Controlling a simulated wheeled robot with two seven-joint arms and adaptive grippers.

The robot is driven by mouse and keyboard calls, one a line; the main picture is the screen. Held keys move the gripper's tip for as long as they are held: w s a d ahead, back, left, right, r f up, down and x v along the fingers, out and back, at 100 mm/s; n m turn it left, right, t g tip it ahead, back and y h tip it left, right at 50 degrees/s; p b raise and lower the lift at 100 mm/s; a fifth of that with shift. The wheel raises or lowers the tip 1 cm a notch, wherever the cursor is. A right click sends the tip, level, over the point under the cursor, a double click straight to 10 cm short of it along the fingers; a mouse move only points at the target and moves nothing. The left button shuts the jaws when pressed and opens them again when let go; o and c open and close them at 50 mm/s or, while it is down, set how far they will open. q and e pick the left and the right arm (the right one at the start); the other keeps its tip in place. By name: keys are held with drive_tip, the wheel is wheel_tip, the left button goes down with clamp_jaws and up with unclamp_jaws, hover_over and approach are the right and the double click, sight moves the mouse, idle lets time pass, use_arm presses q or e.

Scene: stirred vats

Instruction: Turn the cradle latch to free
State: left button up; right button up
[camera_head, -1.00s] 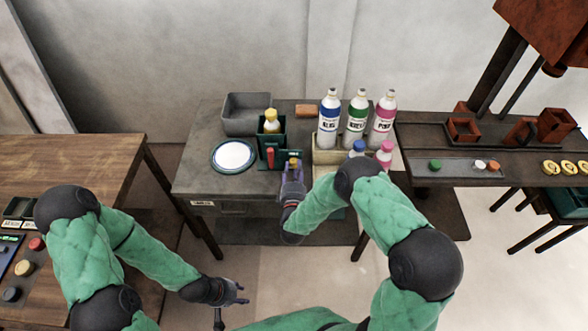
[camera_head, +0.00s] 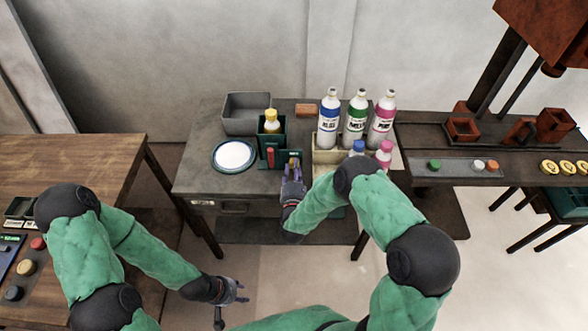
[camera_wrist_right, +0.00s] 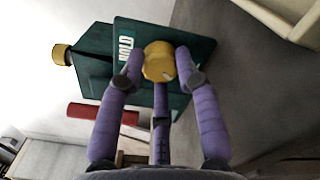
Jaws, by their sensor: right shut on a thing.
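The cradle (camera_head: 264,152) is a dark green box on the grey bench, holding a yellow-capped bottle (camera_head: 271,121). A red handle (camera_head: 270,157) shows at its front. Its green plate, marked "HOLD" in the right wrist view (camera_wrist_right: 185,47), carries a round yellow knob (camera_wrist_right: 159,62), the latch. My right gripper (camera_head: 292,167) is at this plate, its purple fingers shut around the knob, as the right wrist view shows (camera_wrist_right: 155,72). A small pale mark shows on the knob's face.
A white round dish (camera_head: 233,155) and a grey bin (camera_head: 246,112) stand left of and behind the cradle. A brown block (camera_head: 306,110) lies behind.

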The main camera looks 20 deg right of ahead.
idle(0.3)
drive_tip(key=o, duration=1.2)
drive_tip(key=shift+c, duration=0.2)
drive_tip(key=v, duration=1.2)
